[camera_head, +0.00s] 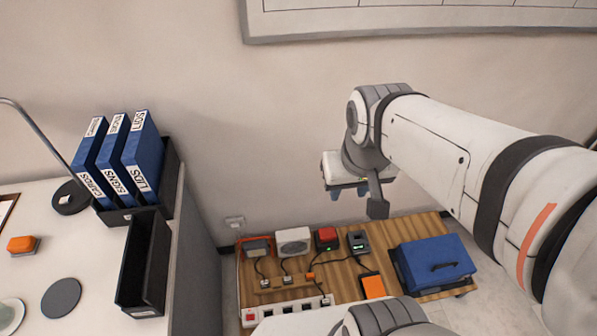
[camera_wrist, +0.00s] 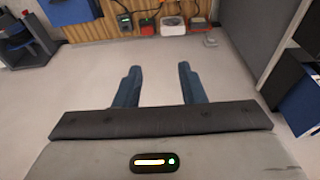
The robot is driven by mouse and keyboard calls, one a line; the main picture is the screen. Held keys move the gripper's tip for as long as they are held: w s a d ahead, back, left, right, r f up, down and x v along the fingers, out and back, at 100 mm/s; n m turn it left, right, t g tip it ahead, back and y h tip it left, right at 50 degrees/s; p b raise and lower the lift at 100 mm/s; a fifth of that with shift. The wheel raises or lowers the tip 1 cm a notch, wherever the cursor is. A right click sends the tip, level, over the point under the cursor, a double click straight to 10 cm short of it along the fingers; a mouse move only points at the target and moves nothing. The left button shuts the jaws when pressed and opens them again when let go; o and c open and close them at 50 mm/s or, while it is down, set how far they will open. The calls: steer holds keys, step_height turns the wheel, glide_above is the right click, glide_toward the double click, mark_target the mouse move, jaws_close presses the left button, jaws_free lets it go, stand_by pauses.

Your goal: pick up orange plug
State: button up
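A small orange plug (camera_head: 310,276) shows in the head view, at the end of a dark cable below a red-topped device. It sits at the right end of a small wooden rack on the wooden table, behind a white power strip (camera_head: 270,316). My gripper (camera_head: 348,190) is high above the back of the table, up and to the right of the plug. I cannot make out the plug clearly in the wrist view.
The wooden table (camera_head: 345,278) holds several cabled devices, an orange-faced box (camera_head: 373,286) and a blue case (camera_head: 434,262). At left, a white desk (camera_head: 95,290) carries blue binders (camera_head: 143,150), a black tray (camera_head: 143,262) and an orange block (camera_head: 22,244).

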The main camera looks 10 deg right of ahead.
steer(key=shift+w, duration=0.1)
steer(key=shift+o, duration=0.4)
steer(key=shift+a, duration=0.15)
steer(key=shift+o, duration=0.7)
steer(key=shift+w+f, duration=0.1)
steer(key=shift+f, duration=0.05)
steer(key=shift+o, duration=1.3)
steer(key=w+f+b, duration=0.4)
steer(key=w+f, duration=0.2)
steer(key=f, duration=0.3)
steer(key=w+f+b, duration=0.5)
steer(key=w+f, duration=0.1)
steer(key=f, duration=0.3)
steer(key=shift+a+g+b, duration=0.3)
steer(key=shift+g, duration=0.1)
steer(key=b, duration=0.7)
glide_above(310, 273)
steer(key=w, duration=0.1)
step_height(310, 273, down, 20)
steer(key=shift+g, duration=0.9)
steer(key=f+b, duration=0.5)
steer(key=f, duration=1)
steer(key=f+b, duration=0.5)
steer(key=f, duration=0.9)
steer(key=s+f+b, duration=0.1)
steer(key=f+b, duration=0.4)
steer(key=f, duration=1)
steer(key=shift+f, duration=0.35)
steer(key=shift+f+b, duration=0.4)
steer(key=shift+f, duration=0.1)
